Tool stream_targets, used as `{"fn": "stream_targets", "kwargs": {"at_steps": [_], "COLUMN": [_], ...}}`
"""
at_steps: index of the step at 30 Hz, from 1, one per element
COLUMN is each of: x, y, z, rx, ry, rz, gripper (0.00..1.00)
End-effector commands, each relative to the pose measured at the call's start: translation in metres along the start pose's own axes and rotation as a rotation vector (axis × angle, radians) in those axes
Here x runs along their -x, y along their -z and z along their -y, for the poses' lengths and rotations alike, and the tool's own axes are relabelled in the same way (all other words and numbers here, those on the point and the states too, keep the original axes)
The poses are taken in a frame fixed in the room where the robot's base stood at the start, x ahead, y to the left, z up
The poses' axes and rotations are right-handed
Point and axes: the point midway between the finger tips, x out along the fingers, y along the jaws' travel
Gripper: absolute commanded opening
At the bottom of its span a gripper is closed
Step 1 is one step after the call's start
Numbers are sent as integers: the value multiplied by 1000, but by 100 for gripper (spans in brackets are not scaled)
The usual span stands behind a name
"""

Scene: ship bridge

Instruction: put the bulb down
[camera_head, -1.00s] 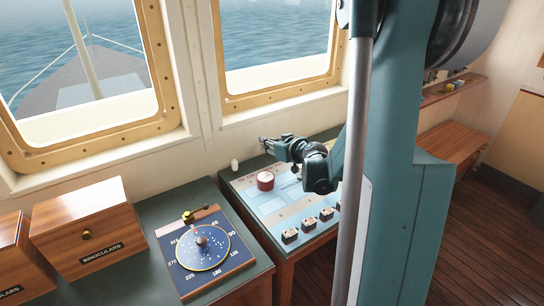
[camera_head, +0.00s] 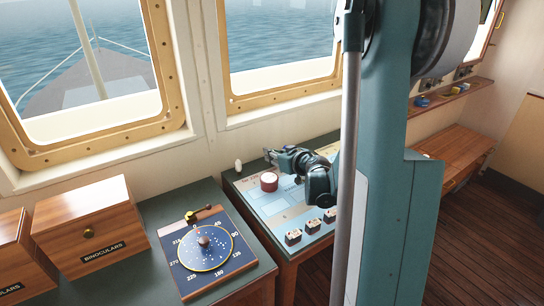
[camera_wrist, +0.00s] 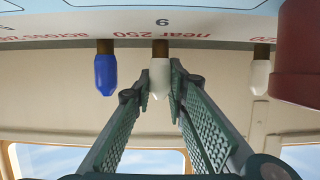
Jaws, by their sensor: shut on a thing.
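My gripper (camera_head: 268,155) is low over the far edge of the pale blue chart panel (camera_head: 285,205). In the wrist view, which is upside down, my gripper (camera_wrist: 160,85) has its green ribbed fingers shut on a white bulb (camera_wrist: 160,75) with a brass base. The bulb is upright, base toward the panel, by the upside-down mark "9" and the words "near 250". Its base seems to meet the panel edge, but I cannot tell whether it touches. In the head view I cannot make out the held bulb.
A blue bulb (camera_wrist: 106,75) and another white bulb (camera_wrist: 260,78) stand on either side. A dark red cylinder (camera_head: 269,181) is close to the gripper. Several small switch blocks (camera_head: 312,225) line the panel's front. A compass board (camera_head: 204,250) and a binoculars box (camera_head: 90,225) are left.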

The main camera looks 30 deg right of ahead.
Motion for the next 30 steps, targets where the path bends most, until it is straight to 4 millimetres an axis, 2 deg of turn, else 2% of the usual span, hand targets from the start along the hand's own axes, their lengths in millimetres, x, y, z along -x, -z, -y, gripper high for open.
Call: {"fn": "stream_targets", "kwargs": {"at_steps": [14,15,18,30], "x": [-2,-1,-1,-1], "y": [-5,-4,-4,-3], "z": [0,0,0,0], "rx": [0,0,0,0], "ry": [0,0,0,0], "rz": [0,0,0,0], "gripper": [8,20,31,31]}}
